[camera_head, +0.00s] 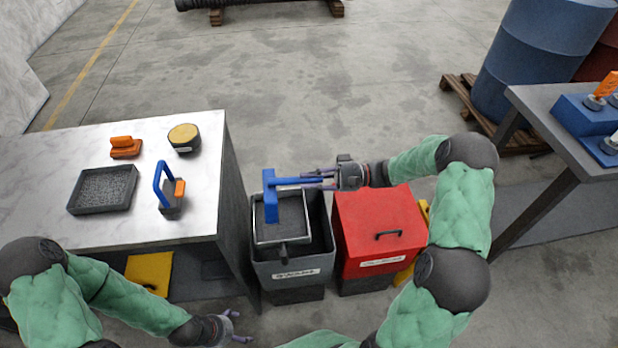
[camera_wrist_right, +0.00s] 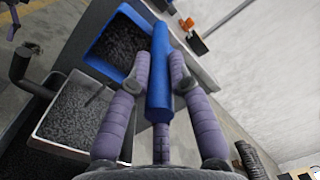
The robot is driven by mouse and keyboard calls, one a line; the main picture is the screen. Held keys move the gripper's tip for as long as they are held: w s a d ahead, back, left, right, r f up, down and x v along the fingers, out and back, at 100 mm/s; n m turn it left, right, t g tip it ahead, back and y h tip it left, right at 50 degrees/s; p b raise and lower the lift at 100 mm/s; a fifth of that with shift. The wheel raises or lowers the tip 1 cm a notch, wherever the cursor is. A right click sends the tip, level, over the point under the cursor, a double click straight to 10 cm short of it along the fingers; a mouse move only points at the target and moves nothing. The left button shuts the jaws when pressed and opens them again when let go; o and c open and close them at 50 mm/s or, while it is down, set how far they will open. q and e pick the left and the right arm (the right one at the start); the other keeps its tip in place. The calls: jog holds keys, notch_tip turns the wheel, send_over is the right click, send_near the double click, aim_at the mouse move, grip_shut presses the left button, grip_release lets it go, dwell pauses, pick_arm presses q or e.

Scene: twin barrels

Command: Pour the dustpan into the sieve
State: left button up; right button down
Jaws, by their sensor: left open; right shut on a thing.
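The blue dustpan (camera_head: 271,205) is over the sieve in the head view, and its pan looks steeply tilted there. My right gripper (camera_head: 322,180) is shut on its blue handle (camera_wrist_right: 160,75). The pan (camera_wrist_right: 118,72) shows dark grains inside in the right wrist view. The metal-framed sieve (camera_head: 258,236) rests in the top of the open grey bin (camera_head: 292,270). Grey grains lie in the sieve (camera_wrist_right: 70,150) in the wrist view. I cannot tell whether grains are falling. My left gripper (camera_head: 232,328) is open and empty, low and left of the bin.
A red lidded bin (camera_head: 375,222) stands right of the grey bin. The left table (camera_head: 110,228) holds a tray of grains (camera_head: 100,210), an orange-handled tool (camera_head: 125,148), a yellow-topped round container (camera_head: 184,137) and a blue-handled tool (camera_head: 160,180). Another table (camera_head: 545,97) is at right.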

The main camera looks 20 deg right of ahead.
jog(key=shift+d+f, duration=0.2)
jog(key=shift+d, duration=0.1)
jog(key=shift+s+d+f+y, duration=0.1)
jog(key=shift+f+y, duration=0.05)
jog(key=shift+y, duration=0.25)
jog(key=shift+d+f, duration=0.25)
jog(key=shift+s+d+f+t+y, duration=0.2)
jog(key=shift+d+f+t+y, duration=0.15)
jog(key=shift+f+y, duration=0.25)
jog(key=shift+d+f+y, duration=0.25)
jog(key=shift+d+y, duration=0.05)
jog(key=shift+y, duration=0.2)
dwell(0.8)
